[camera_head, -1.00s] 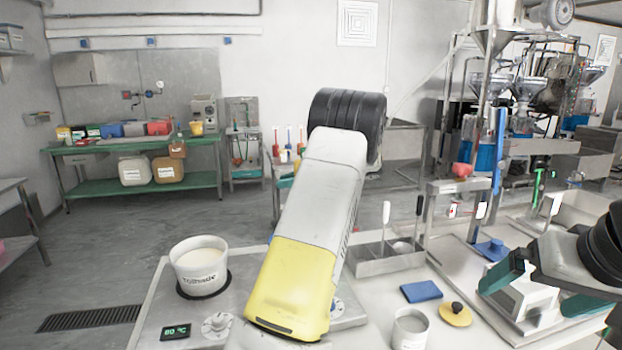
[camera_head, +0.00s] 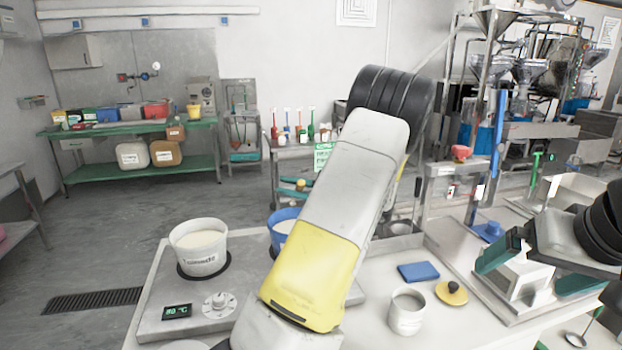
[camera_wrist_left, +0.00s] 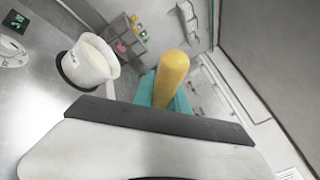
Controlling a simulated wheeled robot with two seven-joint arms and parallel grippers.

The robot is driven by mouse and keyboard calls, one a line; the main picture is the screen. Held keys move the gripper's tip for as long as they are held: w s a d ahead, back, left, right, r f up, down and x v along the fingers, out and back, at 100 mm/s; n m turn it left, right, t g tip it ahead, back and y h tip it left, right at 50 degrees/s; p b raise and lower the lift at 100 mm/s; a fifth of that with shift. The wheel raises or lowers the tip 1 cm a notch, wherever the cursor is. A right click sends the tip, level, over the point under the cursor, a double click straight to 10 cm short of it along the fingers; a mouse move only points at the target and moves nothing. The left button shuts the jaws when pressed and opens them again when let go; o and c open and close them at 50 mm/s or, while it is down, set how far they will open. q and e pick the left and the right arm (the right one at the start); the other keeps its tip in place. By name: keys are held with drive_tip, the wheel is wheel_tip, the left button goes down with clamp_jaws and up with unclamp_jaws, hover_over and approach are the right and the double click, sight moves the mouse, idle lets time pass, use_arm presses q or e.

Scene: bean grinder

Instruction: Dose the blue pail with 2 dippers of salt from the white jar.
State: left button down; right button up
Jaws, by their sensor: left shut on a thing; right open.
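The blue pail (camera_head: 280,217) stands behind the hot plate's front part in the head view, mostly hidden by my left arm. The white jar (camera_head: 406,315) stands open on the table right of my left arm; its contents are unclear. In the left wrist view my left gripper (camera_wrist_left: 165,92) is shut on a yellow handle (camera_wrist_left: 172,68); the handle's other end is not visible. The head view hides this gripper behind my arm.
A white pail (camera_head: 199,262) of pale contents sits on the hot plate (camera_head: 160,325), and shows in the left wrist view (camera_wrist_left: 92,68). A ladle (camera_head: 577,339) lies at lower right.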

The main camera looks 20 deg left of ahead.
use_arm(q)
drive_tip(key=shift+s+d+f+n+g+y, duration=0.15)
drive_tip(key=shift+s+d+f+n+y, duration=0.2)
drive_tip(key=shift+f+n, duration=0.3)
drive_tip(key=shift+s+d+f+n+g+y, duration=0.1)
drive_tip(key=shift+s+f+n+y, duration=0.15)
drive_tip(key=shift+s+f+n, duration=0.4)
drive_tip(key=shift+s+d+f+n+g+y, duration=0.15)
drive_tip(key=shift+s+d+f+n+y, duration=0.15)
drive_tip(key=shift+f+n, duration=0.3)
drive_tip(key=shift+f, duration=0.1)
